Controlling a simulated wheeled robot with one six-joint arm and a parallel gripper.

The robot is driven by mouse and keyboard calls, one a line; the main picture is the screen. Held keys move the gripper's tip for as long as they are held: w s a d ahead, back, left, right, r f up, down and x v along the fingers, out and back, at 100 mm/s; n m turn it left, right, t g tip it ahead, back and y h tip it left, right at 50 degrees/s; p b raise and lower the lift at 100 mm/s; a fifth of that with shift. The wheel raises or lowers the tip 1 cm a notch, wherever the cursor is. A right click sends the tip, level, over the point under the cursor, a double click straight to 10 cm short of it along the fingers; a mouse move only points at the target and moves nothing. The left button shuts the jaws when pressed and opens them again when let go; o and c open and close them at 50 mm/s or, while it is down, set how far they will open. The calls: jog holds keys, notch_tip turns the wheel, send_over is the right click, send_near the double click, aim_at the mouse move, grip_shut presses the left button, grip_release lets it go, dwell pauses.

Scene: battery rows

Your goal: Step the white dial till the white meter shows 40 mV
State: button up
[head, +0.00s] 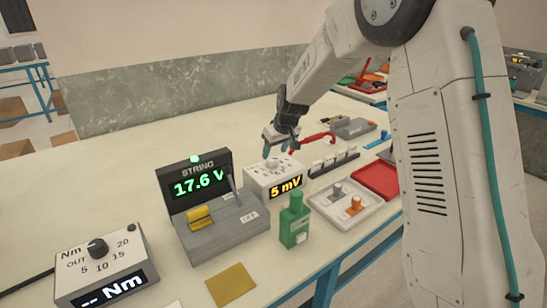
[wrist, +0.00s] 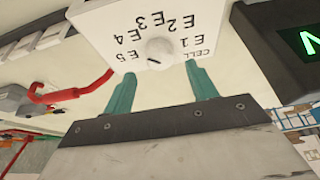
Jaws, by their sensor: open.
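The white meter (head: 281,176) is a white box on the bench. Its front display (head: 287,188) reads 5 mV in yellow. In the wrist view the meter's top (wrist: 108,22) shows upside down, marked CELL and E1 to E5 around the white dial (wrist: 159,49). A small dark mark sits on the dial's near edge; I cannot tell exactly which label it points to. My gripper (wrist: 160,70) has teal fingers spread apart, one each side of the dial's near side, with nothing between them. In the head view my gripper (head: 281,152) is over the meter's far part and hides some of its top.
A grey STRING unit (head: 200,168) reading 17.6 V stands left of the meter. A red-handled tool (head: 318,138) lies behind. An Nm box (head: 100,265) is front left.

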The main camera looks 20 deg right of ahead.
aim_at(272, 159)
jog(key=shift+x, duration=2)
jog(key=c, duration=1)
jog(key=shift+m, duration=0.3)
jog(key=m+h, duration=0.2)
jog(key=m, duration=0.2)
jog(key=shift+a, duration=0.1)
jog(key=shift+a+m+h, duration=0.1)
jog(key=shift+m+h, duration=0.6)
jog(key=shift+m, duration=1.3)
